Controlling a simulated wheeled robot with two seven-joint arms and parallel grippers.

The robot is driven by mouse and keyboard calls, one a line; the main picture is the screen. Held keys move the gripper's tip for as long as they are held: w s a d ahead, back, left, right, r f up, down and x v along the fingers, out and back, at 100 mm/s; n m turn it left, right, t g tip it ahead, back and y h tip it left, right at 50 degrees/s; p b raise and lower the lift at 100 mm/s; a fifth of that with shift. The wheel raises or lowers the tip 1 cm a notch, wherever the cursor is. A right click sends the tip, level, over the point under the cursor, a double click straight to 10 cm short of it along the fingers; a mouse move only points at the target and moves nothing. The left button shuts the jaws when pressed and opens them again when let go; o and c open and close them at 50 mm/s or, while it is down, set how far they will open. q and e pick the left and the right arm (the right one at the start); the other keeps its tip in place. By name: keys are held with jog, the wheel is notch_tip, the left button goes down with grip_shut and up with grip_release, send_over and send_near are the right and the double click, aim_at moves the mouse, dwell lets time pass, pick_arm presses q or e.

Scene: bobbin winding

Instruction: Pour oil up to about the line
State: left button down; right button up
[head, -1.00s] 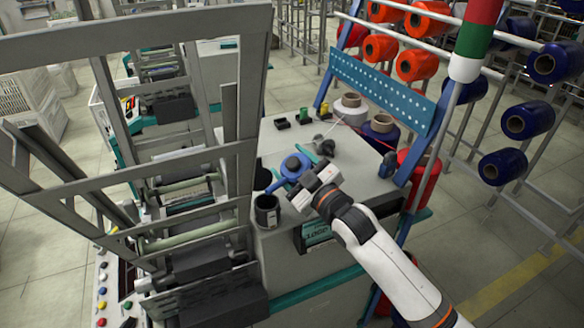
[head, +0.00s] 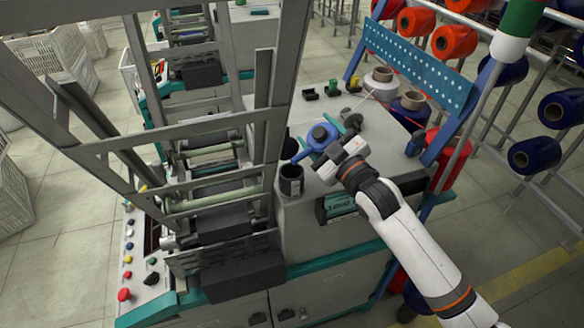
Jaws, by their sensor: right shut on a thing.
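My right gripper (head: 338,160) is shut on a blue oil can (head: 320,138) with a round body and a short spout. The can is at the front of the grey machine top, and the spout points left, towards a dark cup. The dark cup (head: 291,183) stands upright at the front left corner of the top, with a small pale mark on its side. The spout end is just behind and above the cup in the picture. The cup's inside is dark; I cannot make out the oil level or the line. My left gripper is not in view.
Metal frame bars (head: 262,110) rise close to the left of the cup. Yarn cones (head: 380,80), small green and black parts (head: 308,94) and a blue perforated panel (head: 418,65) are behind. A button panel (head: 128,250) is at lower left.

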jog(key=shift+s+a+r+n+y+p, duration=0.15)
jog(key=shift+r+n+y+p, duration=0.15)
jog(key=shift+r+n+p, duration=0.85)
dwell(2.2)
jog(key=shift+f, duration=0.1)
dwell(1.5)
jog(key=shift+f+m+p, duration=0.65)
jog(key=shift+m+p, duration=0.05)
jog(key=shift+m, duration=0.35)
jog(key=shift+f+m, duration=0.35)
jog(key=shift+m, duration=0.05)
